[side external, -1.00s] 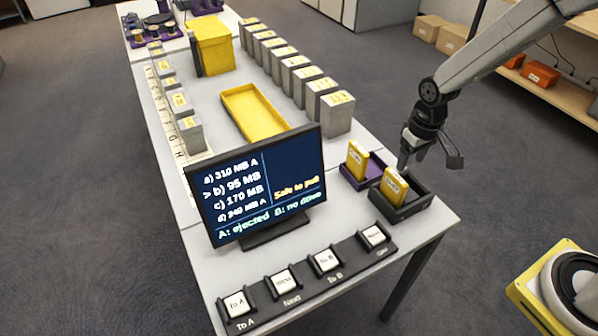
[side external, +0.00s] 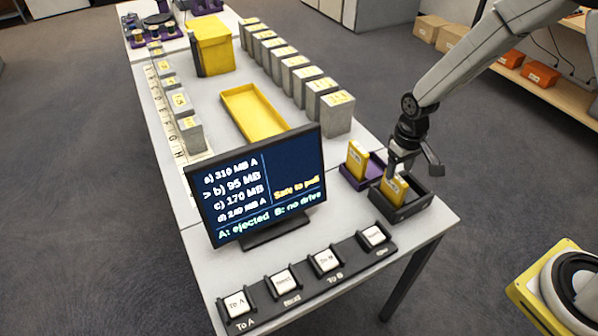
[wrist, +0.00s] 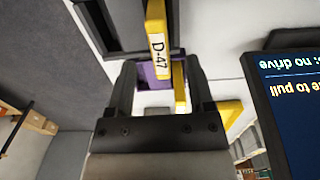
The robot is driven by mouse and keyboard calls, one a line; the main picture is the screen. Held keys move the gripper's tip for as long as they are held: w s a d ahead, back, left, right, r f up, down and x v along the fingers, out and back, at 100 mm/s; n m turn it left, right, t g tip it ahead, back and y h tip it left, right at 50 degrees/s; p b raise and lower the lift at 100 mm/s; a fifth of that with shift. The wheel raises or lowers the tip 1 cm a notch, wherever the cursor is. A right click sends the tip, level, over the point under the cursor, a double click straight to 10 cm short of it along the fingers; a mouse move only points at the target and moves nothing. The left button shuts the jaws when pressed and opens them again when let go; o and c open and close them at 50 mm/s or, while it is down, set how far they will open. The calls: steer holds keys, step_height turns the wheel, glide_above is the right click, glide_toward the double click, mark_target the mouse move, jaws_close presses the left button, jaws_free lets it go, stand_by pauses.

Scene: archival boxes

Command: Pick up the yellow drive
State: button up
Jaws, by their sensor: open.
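One yellow drive (side external: 394,189) stands upright in a black tray at the right end of the table. A second yellow drive (side external: 356,159) stands in the purple tray behind it. In the wrist view, the nearer drive (wrist: 156,35) carries a label reading D-47, and the other drive (wrist: 180,85) shows partly beyond it. My gripper (side external: 399,171) is open just above the drive in the black tray. In the wrist view its two fingers (wrist: 160,68) lie either side of the drives. I cannot tell whether either finger touches a drive.
The black tray (side external: 411,211) and purple tray (side external: 347,178) sit close together. A monitor (side external: 258,187) reads "Safe to pull", "A: ejected", "B: no drive". A button strip (side external: 305,281) runs along the front. A yellow tray (side external: 233,107) and several grey boxes stand farther back.

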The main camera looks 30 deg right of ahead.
mark_target(397, 176)
steer(key=shift+f, duration=2.6)
steer(key=shift+w, duration=0.1)
jaws_close()
